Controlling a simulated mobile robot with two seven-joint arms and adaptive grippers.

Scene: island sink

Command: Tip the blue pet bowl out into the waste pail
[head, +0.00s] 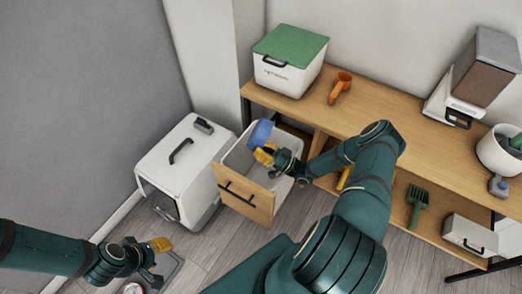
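The blue pet bowl (262,131) is in my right gripper (265,154), at its yellow fingertips. The bowl looks tipped steeply onto its side and is over the back part of a white pail (240,157). This pail sits in a pulled-out unit with a wooden front. The gripper and forearm hide part of the pail, and the bowl's inside and the pail's bottom cannot be made out. My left gripper (160,245) is low at the lower left, away from the bowl, above a grey item on the floor. Its finger opening is unclear.
A white pet carrier (182,165) stands left of the pail. The wooden bench (425,140) on the right bears a green-lidded box (290,60), an orange scoop (340,87) and a food dispenser (478,75). A green rake-like scoop (417,203) is on the lower shelf.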

